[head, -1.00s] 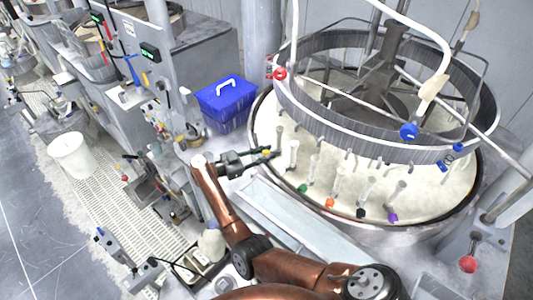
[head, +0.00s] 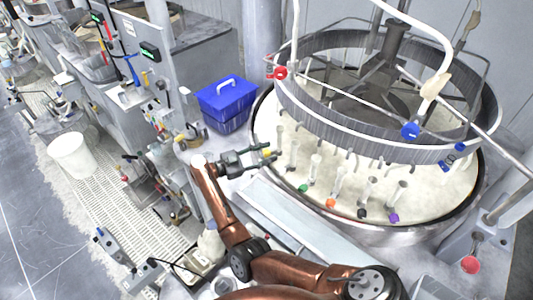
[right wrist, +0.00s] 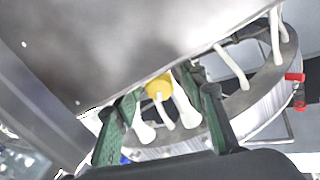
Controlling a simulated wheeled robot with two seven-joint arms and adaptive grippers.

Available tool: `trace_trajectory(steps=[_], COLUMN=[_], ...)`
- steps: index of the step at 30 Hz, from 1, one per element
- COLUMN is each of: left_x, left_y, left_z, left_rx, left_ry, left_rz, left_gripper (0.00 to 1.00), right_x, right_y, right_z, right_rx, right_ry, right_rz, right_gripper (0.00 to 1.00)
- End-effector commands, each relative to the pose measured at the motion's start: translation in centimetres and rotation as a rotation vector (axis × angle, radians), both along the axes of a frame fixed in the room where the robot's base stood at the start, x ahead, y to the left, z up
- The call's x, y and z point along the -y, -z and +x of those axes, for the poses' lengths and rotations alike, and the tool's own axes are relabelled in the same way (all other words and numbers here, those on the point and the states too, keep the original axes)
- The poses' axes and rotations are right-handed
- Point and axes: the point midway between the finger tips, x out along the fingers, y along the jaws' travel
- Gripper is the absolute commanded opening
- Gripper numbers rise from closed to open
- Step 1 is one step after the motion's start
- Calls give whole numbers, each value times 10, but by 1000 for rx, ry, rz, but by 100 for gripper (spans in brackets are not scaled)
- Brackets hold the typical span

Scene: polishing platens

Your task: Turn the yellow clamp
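The yellow clamp (head: 267,153) is a small knob at the left rim of the round polishing platen (head: 440,205), partly hidden by my gripper in the head view. My right gripper (head: 270,154) reaches it from the left, with one finger on either side. In the right wrist view, the yellow clamp (right wrist: 158,87) lies between the tips of the two green fingers of the right gripper (right wrist: 168,92). The fingers are spread, with gaps to the clamp in that view. Whether its depth matches the fingertips is hard to tell. My left gripper is not in view.
Green (head: 303,188), orange (head: 330,203), black (head: 362,213) and purple (head: 393,218) clamps follow along the platen's front rim. A metal ring (head: 350,135) hangs above the platen. A blue box (head: 225,105) stands behind my gripper. A trough (head: 300,225) lies in front.

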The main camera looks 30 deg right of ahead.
Motion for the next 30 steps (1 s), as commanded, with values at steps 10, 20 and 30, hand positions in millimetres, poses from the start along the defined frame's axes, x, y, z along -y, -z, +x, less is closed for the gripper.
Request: trace_trajectory(steps=[10, 20, 30], left_x=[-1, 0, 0], left_y=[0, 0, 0], left_z=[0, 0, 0], left_rx=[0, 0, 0], left_ry=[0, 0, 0], left_rz=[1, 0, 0], left_gripper=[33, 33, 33], right_x=[-34, -100, -120], right_y=[0, -1, 0], right_z=[4, 9, 10], right_rx=[-2, -1, -1], right_ry=[-3, -3, -1], right_rz=[1, -1, 0], right_gripper=[39, 39, 39])
